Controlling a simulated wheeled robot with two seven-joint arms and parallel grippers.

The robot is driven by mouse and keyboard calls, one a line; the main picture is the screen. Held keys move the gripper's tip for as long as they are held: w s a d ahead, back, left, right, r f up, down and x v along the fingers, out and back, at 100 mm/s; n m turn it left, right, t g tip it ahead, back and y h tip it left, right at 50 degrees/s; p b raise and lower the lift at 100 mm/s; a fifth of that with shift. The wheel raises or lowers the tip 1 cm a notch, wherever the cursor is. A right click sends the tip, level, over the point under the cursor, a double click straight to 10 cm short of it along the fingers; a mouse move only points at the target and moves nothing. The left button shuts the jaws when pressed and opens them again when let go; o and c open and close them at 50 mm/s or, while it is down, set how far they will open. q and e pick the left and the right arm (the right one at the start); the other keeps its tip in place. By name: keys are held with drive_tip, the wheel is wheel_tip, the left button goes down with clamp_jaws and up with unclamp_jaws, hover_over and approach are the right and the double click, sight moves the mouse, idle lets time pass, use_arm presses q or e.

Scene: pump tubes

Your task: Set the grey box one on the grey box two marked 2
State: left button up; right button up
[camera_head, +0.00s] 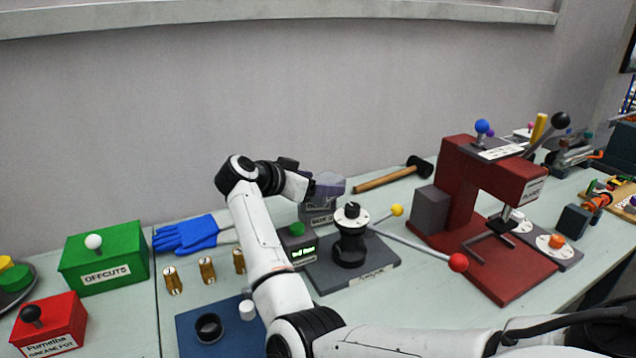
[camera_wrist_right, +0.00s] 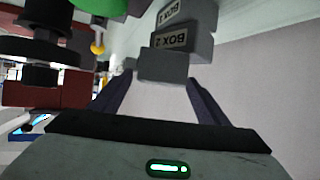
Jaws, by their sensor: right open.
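Two small grey boxes stand in a stack in the head view, left of the black lever post. The lower one, grey box two (camera_head: 321,219), bears a label that seems to end in 2. The upper one, grey box one (camera_head: 317,206), appears to rest on it; its label is too blurred to read there. My right gripper (camera_head: 327,184) is just above the stack, its open fingers partly hiding the top. My left gripper is out of view.
The black lever post (camera_head: 349,245), with a red-ball lever (camera_head: 457,262), stands close right of the stack. A green button (camera_head: 297,229) is just in front. A red press (camera_head: 462,190) stands right.

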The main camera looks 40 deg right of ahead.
drive_tip(key=shift+r, duration=0.15)
drive_tip(key=v, duration=0.7)
drive_tip(key=shift+a, duration=0.25)
drive_tip(key=shift+r, duration=0.15)
